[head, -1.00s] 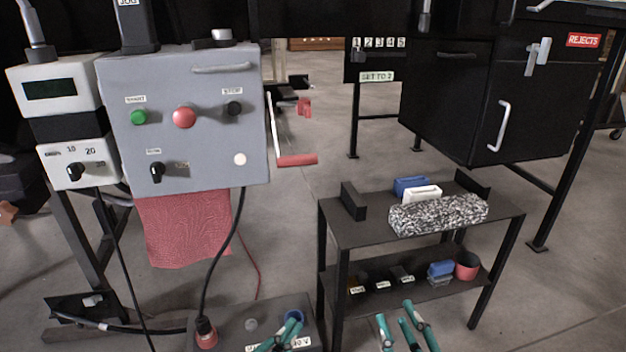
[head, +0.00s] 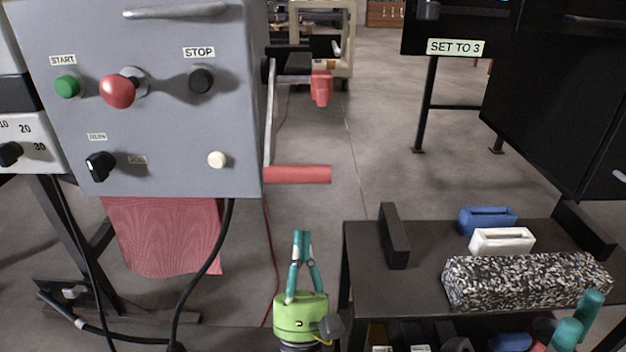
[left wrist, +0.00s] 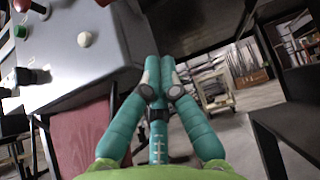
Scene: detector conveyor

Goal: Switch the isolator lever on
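The lever with a red grip (head: 297,174) is on the right side of the grey control cabinet (head: 150,140). Its thin metal arm hangs down from a pivot near the cabinet's upper side, and the grip sticks out to the right. I see no label on it. My left gripper (head: 302,236), green with teal fingers, is below the grip and apart from it. Its fingertips are together and hold nothing visible; they also show in the left wrist view (left wrist: 158,68). Only part of my right gripper (head: 578,320) shows at the lower right; its opening is unclear.
The cabinet front carries a green START button (head: 68,86), a red mushroom button (head: 117,91) and a black STOP button (head: 201,79). A red cloth (head: 160,235) hangs below. A dark table (head: 400,291) with a speckled block (head: 525,280) stands to the right. Floor shows between.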

